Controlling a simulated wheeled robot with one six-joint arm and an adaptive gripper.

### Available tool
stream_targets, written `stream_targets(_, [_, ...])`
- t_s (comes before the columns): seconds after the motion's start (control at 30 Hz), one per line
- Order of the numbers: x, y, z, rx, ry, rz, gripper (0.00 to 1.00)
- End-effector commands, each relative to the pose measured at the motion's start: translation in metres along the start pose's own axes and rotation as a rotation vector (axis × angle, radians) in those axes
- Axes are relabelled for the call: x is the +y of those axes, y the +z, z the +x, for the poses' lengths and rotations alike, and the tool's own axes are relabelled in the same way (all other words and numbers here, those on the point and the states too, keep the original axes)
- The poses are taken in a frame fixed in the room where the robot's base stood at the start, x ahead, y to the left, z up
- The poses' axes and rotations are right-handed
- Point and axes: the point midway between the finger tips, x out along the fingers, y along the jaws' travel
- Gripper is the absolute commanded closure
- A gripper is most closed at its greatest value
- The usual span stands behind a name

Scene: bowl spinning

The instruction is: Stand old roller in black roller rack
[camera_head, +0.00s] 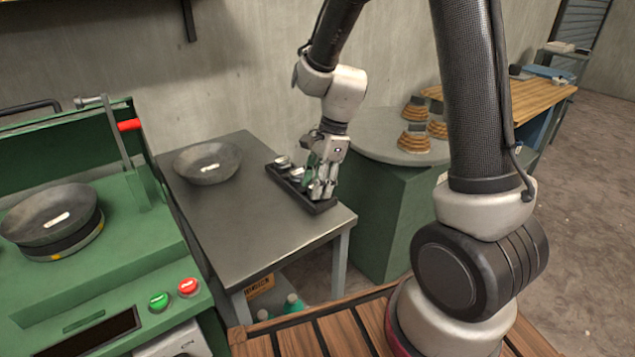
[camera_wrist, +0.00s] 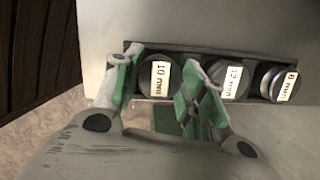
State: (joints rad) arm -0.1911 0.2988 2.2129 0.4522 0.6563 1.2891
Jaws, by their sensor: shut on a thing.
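The black roller rack (camera_head: 319,208) lies along the right edge of the grey metal table. In the wrist view the rack (camera_wrist: 203,56) runs across the upper part. My gripper (camera_head: 325,165) is over the right end of the rack, its green-padded fingers pointing down. In the wrist view my gripper (camera_wrist: 158,80) is shut on the roller labelled "10 mm" (camera_wrist: 160,70). That roller appears upright at the rack's left end there; I cannot tell whether it is seated. A "12 mm" roller (camera_wrist: 233,80) and a smaller-numbered roller (camera_wrist: 272,82) stand in the rack beside it.
A grey bowl (camera_head: 207,162) sits on the table (camera_head: 235,215) left of the rack. The green machine (camera_head: 95,260) at left carries another bowl (camera_head: 52,215). A round table (camera_head: 375,135) with stacked brown pieces (camera_head: 414,139) is behind. The table's front is clear.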

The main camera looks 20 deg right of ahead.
Motion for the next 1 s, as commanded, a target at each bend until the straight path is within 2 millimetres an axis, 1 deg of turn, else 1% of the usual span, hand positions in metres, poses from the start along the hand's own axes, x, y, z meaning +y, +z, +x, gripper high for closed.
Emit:
stream_targets(0.03, [0.0,0.0,0.001,0.0,0.001,0.0,0.55])
stream_targets(0.13, [0.0,0.0,0.001,0.0,0.001,0.0,0.37])
stream_targets(0.43, [0.0,0.0,0.0,0.0,0.001,0.0,0.37])
stream_targets(0.57, [-0.001,0.001,-0.009,0.0,-0.001,-0.001,0.37])
stream_targets(0.67, [-0.001,0.001,-0.026,-0.001,-0.004,-0.001,0.37])
stream_targets(0.9, [-0.001,0.001,-0.081,0.0,-0.004,0.0,0.37])
stream_targets(1.0, [-0.001,0.001,-0.099,0.001,-0.003,-0.001,0.37])
